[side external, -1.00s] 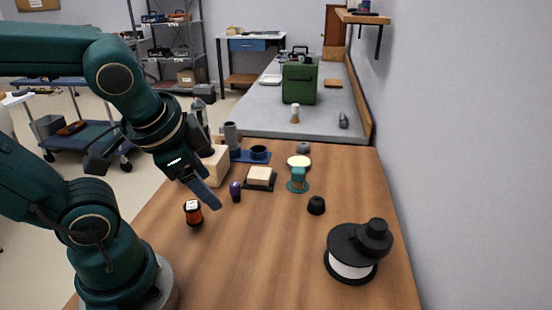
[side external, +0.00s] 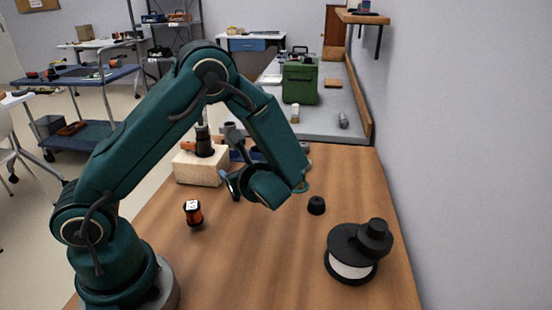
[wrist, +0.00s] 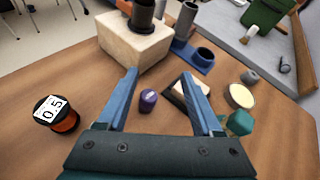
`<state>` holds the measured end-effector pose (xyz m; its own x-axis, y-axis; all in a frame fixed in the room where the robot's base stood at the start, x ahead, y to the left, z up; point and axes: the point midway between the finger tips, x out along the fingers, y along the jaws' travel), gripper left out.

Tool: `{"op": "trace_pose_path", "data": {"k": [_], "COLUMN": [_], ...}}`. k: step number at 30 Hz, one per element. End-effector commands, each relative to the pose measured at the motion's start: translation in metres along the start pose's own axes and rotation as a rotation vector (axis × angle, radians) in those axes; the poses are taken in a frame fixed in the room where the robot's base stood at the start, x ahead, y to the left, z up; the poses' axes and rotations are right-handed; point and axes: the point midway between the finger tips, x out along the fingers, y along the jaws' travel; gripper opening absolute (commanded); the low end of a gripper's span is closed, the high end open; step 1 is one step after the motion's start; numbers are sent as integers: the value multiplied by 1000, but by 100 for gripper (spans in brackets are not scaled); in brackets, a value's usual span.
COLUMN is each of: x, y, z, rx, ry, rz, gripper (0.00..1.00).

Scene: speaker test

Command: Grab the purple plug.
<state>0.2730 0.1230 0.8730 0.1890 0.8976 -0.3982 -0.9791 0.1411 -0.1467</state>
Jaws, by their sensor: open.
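The purple plug (wrist: 148,99) stands on the wooden table in the wrist view, just ahead of and between my open fingers. It is a small dark purple piece with a light mark on its top. In the side external view my gripper (side external: 232,184) is low over the table beside the wooden block, and I cannot make out the plug, which seems hidden behind the gripper.
A pale block (wrist: 135,42) stands beyond the plug. An orange-black weight (wrist: 57,114) is at left. A cream pad on a dark base (wrist: 187,98), teal piece (wrist: 238,123) and blue holder (wrist: 194,57) are at right. A black spool (side external: 352,255) stands front right.

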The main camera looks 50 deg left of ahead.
Motion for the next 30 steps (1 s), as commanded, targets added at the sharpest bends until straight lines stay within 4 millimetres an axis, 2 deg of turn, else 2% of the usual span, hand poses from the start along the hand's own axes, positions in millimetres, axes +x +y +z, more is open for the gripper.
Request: {"op": "trace_pose_path", "data": {"k": [3, 9, 21, 30], "x": [6, 10, 53, 59], "y": [3, 12, 13, 12], "z": [-21, -35, -35, -34], "rx": [96, 159, 159, 159], "ry": [-14, -18, -17, -16], "rz": [-7, 4, 7, 3], "gripper": [67, 67, 67, 67]}}
